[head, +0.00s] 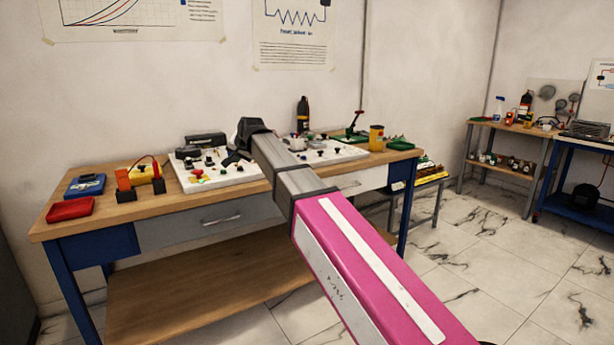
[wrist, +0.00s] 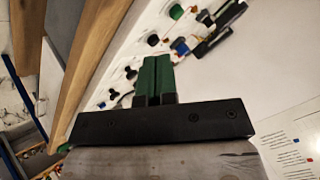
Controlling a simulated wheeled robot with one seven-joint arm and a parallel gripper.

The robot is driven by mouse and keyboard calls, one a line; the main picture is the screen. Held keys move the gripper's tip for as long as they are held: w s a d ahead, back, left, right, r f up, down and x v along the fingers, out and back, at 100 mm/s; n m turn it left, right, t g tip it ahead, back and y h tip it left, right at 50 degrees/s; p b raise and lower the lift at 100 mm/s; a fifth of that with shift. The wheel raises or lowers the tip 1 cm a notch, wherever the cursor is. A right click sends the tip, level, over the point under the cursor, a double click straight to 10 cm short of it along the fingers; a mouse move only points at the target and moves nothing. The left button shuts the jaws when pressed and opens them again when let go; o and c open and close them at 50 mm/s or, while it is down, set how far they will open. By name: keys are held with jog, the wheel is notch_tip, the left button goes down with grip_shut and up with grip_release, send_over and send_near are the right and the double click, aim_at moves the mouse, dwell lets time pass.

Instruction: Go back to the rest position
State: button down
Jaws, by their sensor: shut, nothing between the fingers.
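My gripper (wrist: 158,82) shows in the wrist view with its two green fingertips together and nothing between them. In the head view my arm reaches from the lower right toward the workbench (head: 130,212), and its dark wrist end is over the middle of the bench top. The fingertips are hard to make out there, near the right edge of the left white board (head: 215,182). In the wrist view the white board and its small parts lie beyond the fingers.
On the bench stand a red box (head: 70,209), a blue device (head: 86,186), a yellow device (head: 143,174), a dark bottle (head: 303,115) and a yellow cup (head: 376,138). A second bench (head: 510,129) stands at the right. The marble floor (head: 490,240) between is clear.

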jog(key=s+d+f+g+h, duration=0.1)
jog(key=s+d+f+h, duration=0.15)
jog(key=d+f, duration=0.95)
jog(key=s+d+f+g+h, duration=0.1)
jog(key=s+d+f+g, duration=0.15)
jog(key=d+f, duration=1)
jog(key=s+d+f+n+g+h, duration=0.1)
jog(key=s+d+f+g, duration=0.3)
jog(key=s+d+f, duration=1.4)
jog(key=shift+s+d+f+n+h, duration=0.25)
jog(key=shift+s+d+h, duration=0.3)
jog(key=shift+s+d, duration=0.35)
